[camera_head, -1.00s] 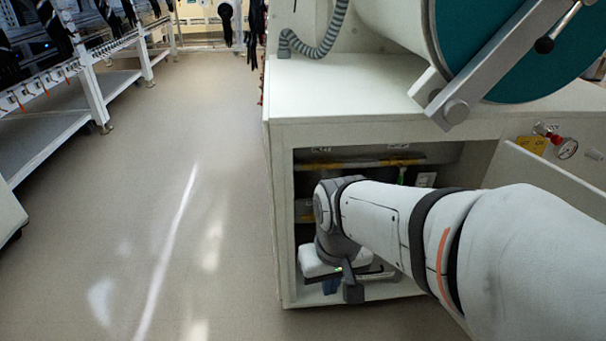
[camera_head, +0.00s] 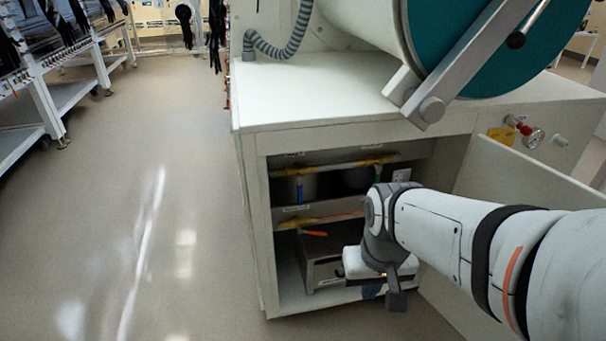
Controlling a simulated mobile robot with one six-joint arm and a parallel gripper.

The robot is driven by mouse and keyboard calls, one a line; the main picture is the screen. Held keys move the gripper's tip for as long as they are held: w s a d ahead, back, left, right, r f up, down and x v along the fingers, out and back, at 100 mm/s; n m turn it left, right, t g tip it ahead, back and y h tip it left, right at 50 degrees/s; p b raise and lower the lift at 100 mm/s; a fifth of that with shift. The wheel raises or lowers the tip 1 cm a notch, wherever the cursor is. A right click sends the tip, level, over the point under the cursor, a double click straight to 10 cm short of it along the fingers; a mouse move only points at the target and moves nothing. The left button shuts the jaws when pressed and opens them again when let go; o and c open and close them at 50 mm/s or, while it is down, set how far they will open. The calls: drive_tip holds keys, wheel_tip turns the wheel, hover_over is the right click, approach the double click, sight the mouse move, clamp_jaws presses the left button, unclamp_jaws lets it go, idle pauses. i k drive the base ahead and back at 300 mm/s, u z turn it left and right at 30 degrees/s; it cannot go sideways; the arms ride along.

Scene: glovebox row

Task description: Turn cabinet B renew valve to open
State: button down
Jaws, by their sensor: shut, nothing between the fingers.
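The cabinet (camera_head: 247,190) under the glovebox stands open. Inside, yellow-marked pipes cross the opening. A blue handle (camera_head: 300,190) hangs down from the upper pipe at the left. An orange handle (camera_head: 314,233) lies roughly level below the lower pipe. White labels sit near the pipes, too small to read, so I cannot tell which handle is the renew valve. My gripper (camera_head: 372,268) is at the lower right of the opening, right of and apart from both handles. It is shut and empty; its fingertips are mostly hidden by my wrist.
A grey box (camera_head: 322,268) stands on the cabinet floor. The open door (camera_head: 530,185) is on the right, behind my arm. A red-knobbed fitting and gauge (camera_head: 534,138) are at the right. The glovebox cylinder (camera_head: 370,35) overhangs the top. The floor at left is clear.

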sight(300, 230)
drive_tip(key=z, duration=0.05)
drive_tip(key=k, duration=1.5)
drive_tip(key=u, duration=0.75)
drive_tip(key=i, duration=1.5)
